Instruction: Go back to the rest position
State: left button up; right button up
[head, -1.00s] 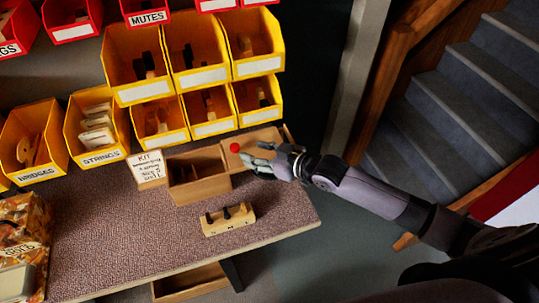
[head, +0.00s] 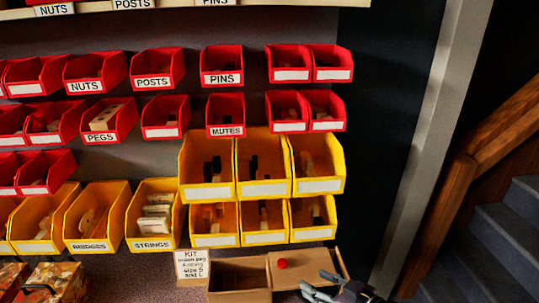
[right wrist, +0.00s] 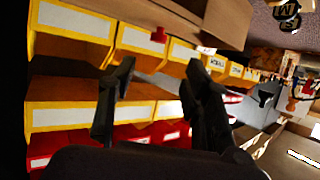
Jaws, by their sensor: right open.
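My right gripper (head: 332,290) shows at the bottom edge of the head view, just in front of and right of the wooden kit box (head: 240,282). In the right wrist view its two dark fingers (right wrist: 158,80) stand apart with nothing between them. The lid (head: 310,264) with a red knob (head: 282,264) lies at the right part of the box; the knob also shows in the right wrist view (right wrist: 158,36), beyond the fingers. The left part of the box is open. My left gripper is not in view.
A white kit card (head: 192,266) stands left of the box. Yellow bins (head: 264,187) rise behind it, with rows of red bins (head: 226,131) above. A grey post (head: 430,150) and stairs (head: 500,240) are at the right. A patterned box (head: 55,283) is at the lower left.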

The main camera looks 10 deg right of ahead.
jog(key=s+a+f+m+g+h, duration=0.25)
jog(key=s+f, duration=0.25)
jog(key=s, duration=0.4)
jog(key=s+d+f+m+g+h, duration=0.1)
jog(key=s+d+g+h, duration=0.15)
jog(key=s, duration=0.45)
jog(key=s+d+f+m+g+h, duration=0.1)
jog(key=s+d+f+g+h, duration=0.1)
jog(key=s+d, duration=0.35)
jog(key=s+a+f+g, duration=0.1)
jog(key=s+f, duration=0.1)
jog(key=f, duration=1.2)
jog(key=s+a+f+g, duration=0.1)
jog(key=s+f, duration=0.2)
jog(key=f, duration=1)
jog(key=s+d+f+g, duration=0.1)
jog(key=s+d+f, duration=0.2)
jog(key=s+f, duration=1.2)
jog(key=shift+s, duration=0.4)
jog(key=shift+d, duration=0.1)
